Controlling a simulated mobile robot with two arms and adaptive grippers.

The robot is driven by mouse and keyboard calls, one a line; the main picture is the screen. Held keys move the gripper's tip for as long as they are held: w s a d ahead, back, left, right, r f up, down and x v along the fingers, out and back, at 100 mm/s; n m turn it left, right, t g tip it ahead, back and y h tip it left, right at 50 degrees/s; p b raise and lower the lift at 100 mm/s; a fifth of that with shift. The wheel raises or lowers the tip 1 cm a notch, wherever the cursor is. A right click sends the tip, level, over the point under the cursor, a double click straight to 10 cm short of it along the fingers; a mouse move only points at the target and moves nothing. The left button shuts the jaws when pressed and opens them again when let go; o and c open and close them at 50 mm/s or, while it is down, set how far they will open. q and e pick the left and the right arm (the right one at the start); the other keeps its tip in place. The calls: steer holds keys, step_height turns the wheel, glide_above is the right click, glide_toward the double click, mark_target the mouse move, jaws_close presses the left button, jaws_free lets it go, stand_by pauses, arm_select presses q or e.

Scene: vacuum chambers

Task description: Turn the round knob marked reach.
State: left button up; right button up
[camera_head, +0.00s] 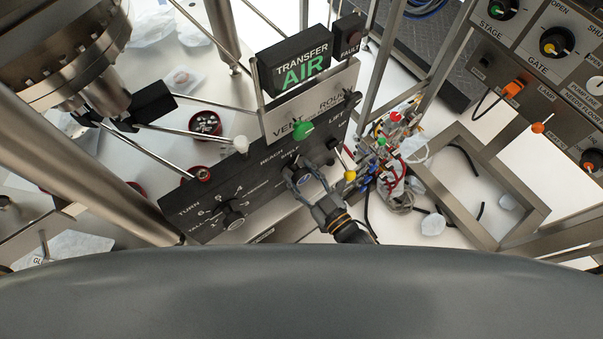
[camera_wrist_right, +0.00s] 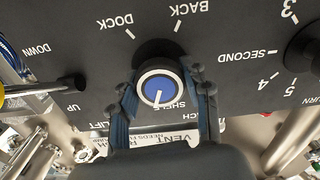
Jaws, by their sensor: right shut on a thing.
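The round knob (camera_head: 299,178) sits on the dark control panel, with a blue cap and a white pointer line. The pointer line points down in that view, near SHELF. My right gripper (camera_head: 304,174) is shut on the knob, with one finger on each side, as the right wrist view (camera_wrist_right: 164,86) shows. The fingers hide part of the lettering. My left gripper is not in view.
A lever with a yellow ball (camera_head: 350,175) stands right of the knob. A numbered TURN knob (camera_head: 233,217) is on the panel's left. A green VENT knob (camera_head: 303,130) is above, below the lit TRANSFER AIR sign (camera_head: 296,62). Metal rods and frames surround the panel.

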steer(key=m, duration=0.3)
steer(key=shift+f+m, duration=0.1)
steer(key=shift+m, duration=0.3)
steer(key=m, duration=0.2)
steer(key=shift+m, duration=0.3)
steer(key=m+b, duration=0.1)
steer(key=m, duration=0.1)
steer(key=shift+m, duration=0.4)
steer(key=m+b, duration=0.1)
steer(key=m, duration=0.2)
steer(key=shift+m, duration=0.3)
steer(key=m+b, duration=0.1)
steer(key=m, duration=0.2)
steer(key=shift+f+m, duration=0.1)
steer(key=shift+m, duration=0.2)
steer(key=m+b, duration=0.1)
steer(key=m, duration=0.1)
steer(key=shift+m+b, duration=0.35)
steer(key=shift+m, duration=0.05)
steer(key=m+b, duration=0.2)
steer(key=m, duration=0.2)
steer(key=shift+m+b, duration=0.55)
steer(key=shift+m, duration=0.45)
